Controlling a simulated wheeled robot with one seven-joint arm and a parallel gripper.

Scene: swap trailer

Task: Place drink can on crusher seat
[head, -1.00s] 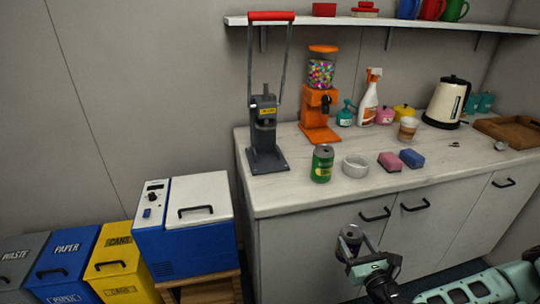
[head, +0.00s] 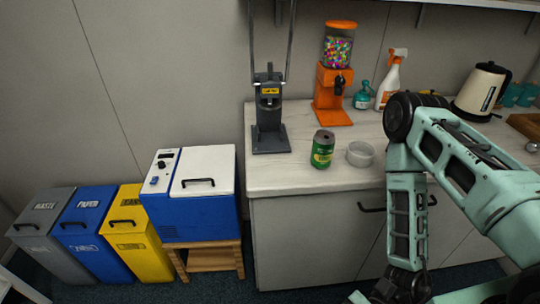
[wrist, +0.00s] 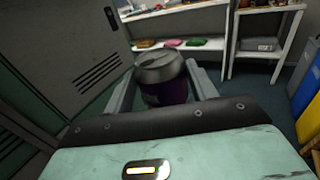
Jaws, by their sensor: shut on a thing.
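My gripper (wrist: 162,82) is shut on a dark purple drink can (wrist: 168,92) with a grey top, which sits between its two fingers in the wrist view. The gripper and this can are not visible in the head view; only my arm shows there, at the right. The grey can crusher (head: 268,112) stands on the left end of the counter, with a yellow label and a long lever raised out of frame. Its seat is small and hard to make out. A green drink can (head: 322,149) stands upright on the counter, right of the crusher.
A white round dish (head: 360,154) is beside the green can. An orange candy dispenser (head: 332,85), a spray bottle (head: 391,80) and a kettle (head: 482,91) stand behind. A blue cooler (head: 192,210) and lidded bins (head: 135,232) stand left of the counter (head: 290,182).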

